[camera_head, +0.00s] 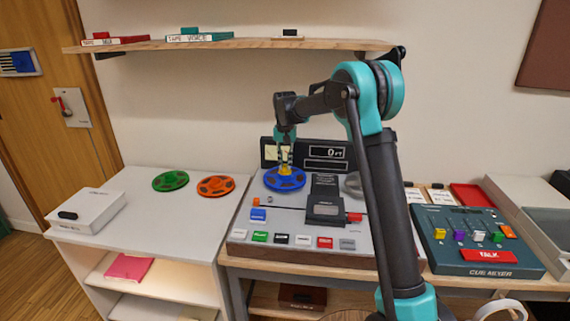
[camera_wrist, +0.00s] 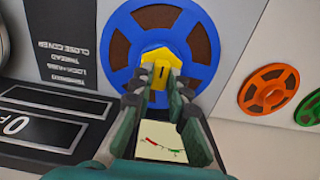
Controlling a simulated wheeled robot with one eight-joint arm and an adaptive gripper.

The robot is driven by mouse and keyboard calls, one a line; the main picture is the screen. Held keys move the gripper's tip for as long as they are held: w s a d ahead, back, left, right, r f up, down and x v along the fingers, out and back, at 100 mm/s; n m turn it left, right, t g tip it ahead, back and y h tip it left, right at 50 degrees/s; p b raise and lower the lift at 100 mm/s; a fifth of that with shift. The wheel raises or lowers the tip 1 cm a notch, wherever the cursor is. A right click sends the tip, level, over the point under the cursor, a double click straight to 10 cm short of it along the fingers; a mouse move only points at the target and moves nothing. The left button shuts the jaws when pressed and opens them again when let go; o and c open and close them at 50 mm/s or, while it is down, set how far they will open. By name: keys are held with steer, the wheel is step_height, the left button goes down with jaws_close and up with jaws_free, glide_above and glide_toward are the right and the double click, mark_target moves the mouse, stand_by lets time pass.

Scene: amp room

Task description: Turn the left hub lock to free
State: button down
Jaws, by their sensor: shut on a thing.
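The left hub lock (camera_wrist: 165,68) is a yellow knob with a dark mark, at the centre of a blue reel (camera_wrist: 123,72) on the tape machine. The blue reel (camera_head: 270,183) and the yellow lock (camera_head: 285,170) also show in the head view, at the machine's left. My gripper (camera_wrist: 164,88) is shut on the yellow hub lock, with its fingers on both sides of it. In the head view my gripper (camera_head: 285,158) comes down onto the lock from above. The fingers hide part of the lock's lower side.
The display panel (camera_head: 327,154) reading 0 FT stands behind the reel. A dark head cover (camera_head: 326,197) is right of it. Green (camera_head: 170,181) and orange (camera_head: 216,186) reels lie on the left table. Coloured buttons (camera_head: 281,239) line the machine's front. A shelf (camera_head: 235,44) hangs above.

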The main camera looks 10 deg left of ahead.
steer(key=shift+n, duration=0.3)
steer(key=n, duration=0.8)
steer(key=shift+n, duration=0.4)
steer(key=n, duration=0.4)
steer(key=shift+n, duration=2.2)
steer(key=c, duration=1.5)
jaws_free()
